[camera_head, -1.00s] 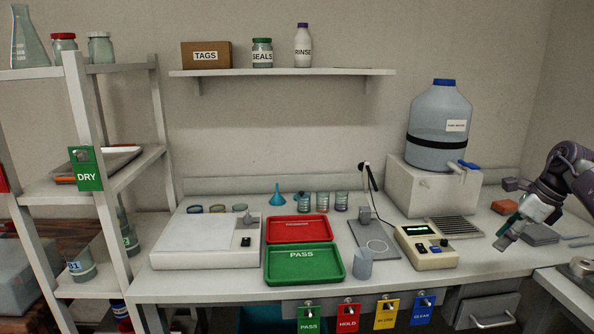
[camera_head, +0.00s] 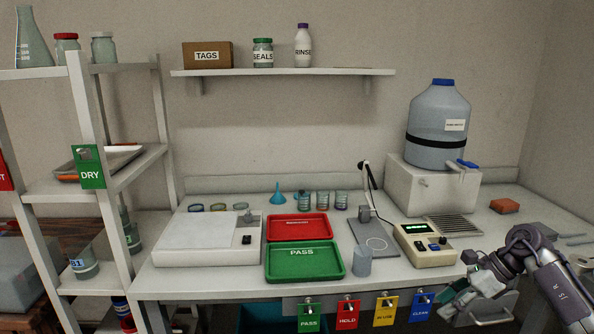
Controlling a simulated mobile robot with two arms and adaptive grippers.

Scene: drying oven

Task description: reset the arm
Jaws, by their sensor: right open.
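My right arm comes in from the lower right. Its gripper (camera_head: 447,308) is open and empty, low in front of the table's front edge, to the right of the blue CLEAN tag (camera_head: 422,306). It touches nothing that I can make out, and the arm hides part of the drawer (camera_head: 490,309) behind it. My left gripper is not in view.
The white table (camera_head: 205,284) carries a green PASS tray (camera_head: 305,277), a red tray (camera_head: 298,217), a beaker (camera_head: 362,261) and a beige control box (camera_head: 426,259). A blue-capped water jug (camera_head: 438,130) stands at the back right. A shelf rack (camera_head: 115,212) stands left.

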